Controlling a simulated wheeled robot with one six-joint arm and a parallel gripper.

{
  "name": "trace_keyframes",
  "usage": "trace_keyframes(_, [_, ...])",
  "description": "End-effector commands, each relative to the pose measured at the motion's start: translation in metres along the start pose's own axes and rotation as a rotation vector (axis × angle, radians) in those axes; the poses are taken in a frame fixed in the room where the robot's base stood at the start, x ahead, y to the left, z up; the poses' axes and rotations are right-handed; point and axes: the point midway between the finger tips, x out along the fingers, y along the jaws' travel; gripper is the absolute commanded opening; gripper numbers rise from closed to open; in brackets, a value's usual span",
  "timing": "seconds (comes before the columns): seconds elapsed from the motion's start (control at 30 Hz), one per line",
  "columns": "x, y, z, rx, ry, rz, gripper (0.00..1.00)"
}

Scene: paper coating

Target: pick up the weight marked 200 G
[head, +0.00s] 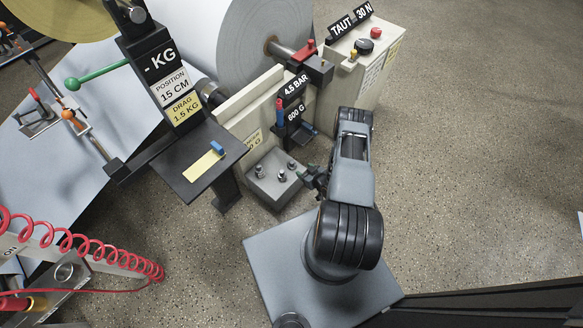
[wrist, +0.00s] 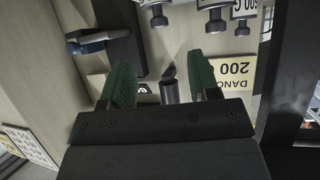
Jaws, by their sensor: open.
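In the head view, small metal weights with knobs (head: 282,176) stand on a grey block (head: 268,192); I cannot read their marks. My gripper (head: 313,178) is at the block's right edge, beside the weights. In the wrist view, my gripper (wrist: 163,84) is open, its green fingertips apart. A dark cylinder with a narrow neck (wrist: 168,90) shows between the fingers; whether they touch it, and its mark, I cannot tell. Several knobbed metal pieces (wrist: 215,22) show along the top edge.
A black post with a 600 G plate (head: 295,115) rises behind the block. A dark shelf (head: 190,180) with a yellow strip is to the left. The paper roll (head: 245,45) and a control box (head: 365,60) stand behind. The floor at right is clear.

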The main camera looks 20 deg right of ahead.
Motion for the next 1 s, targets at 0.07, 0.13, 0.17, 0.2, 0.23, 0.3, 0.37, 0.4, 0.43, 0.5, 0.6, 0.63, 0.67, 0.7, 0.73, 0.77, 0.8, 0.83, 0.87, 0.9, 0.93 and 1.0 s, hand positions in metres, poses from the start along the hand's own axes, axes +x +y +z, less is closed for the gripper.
trace_keyframes(0.07, [0.016,-0.001,0.002,-0.003,0.001,-0.003,0.56])
trace_keyframes(0.13, [0.027,0.0,0.002,-0.002,0.0,-0.002,0.56])
trace_keyframes(0.17, [0.03,0.0,0.002,-0.001,0.0,-0.001,0.56])
trace_keyframes(0.2, [0.035,0.0,0.001,-0.002,0.0,0.0,0.56])
trace_keyframes(0.23, [0.038,0.0,0.001,-0.002,0.0,0.0,0.56])
trace_keyframes(0.3, [0.043,0.001,0.001,0.0,0.0,0.001,0.56])
trace_keyframes(0.37, [0.046,0.001,0.0,0.001,-0.001,0.001,0.56])
trace_keyframes(0.4, [0.047,0.001,0.0,0.001,-0.001,0.001,0.56])
trace_keyframes(0.43, [0.048,0.001,0.0,0.001,-0.001,0.001,0.56])
trace_keyframes(0.5, [0.053,0.0,0.001,0.0,-0.001,0.0,0.56])
trace_keyframes(0.6, [0.067,0.0,0.001,-0.001,0.001,0.0,0.56])
trace_keyframes(0.63, [0.072,0.0,0.002,-0.001,0.0,-0.001,0.56])
trace_keyframes(0.67, [0.076,0.0,0.002,-0.002,0.0,-0.001,0.56])
trace_keyframes(0.7, [0.082,0.0,0.001,-0.002,0.0,-0.001,0.56])
trace_keyframes(0.73, [0.085,0.0,0.001,-0.001,0.0,0.0,0.56])
trace_keyframes(0.77, [0.088,0.0,0.001,0.0,0.0,0.0,0.56])
trace_keyframes(0.8, [0.092,0.001,0.001,0.0,-0.001,0.0,0.56])
trace_keyframes(0.83, [0.094,0.001,0.001,0.0,-0.001,0.001,0.56])
trace_keyframes(0.87, [0.096,0.001,0.0,0.0,-0.001,0.001,0.56])
trace_keyframes(0.9, [0.098,0.001,0.0,0.001,-0.002,0.001,0.56])
trace_keyframes(0.93, [0.099,0.001,0.0,0.001,-0.001,0.001,0.56])
trace_keyframes(1.0, [0.1,0.001,-0.001,0.001,-0.001,0.001,0.56])
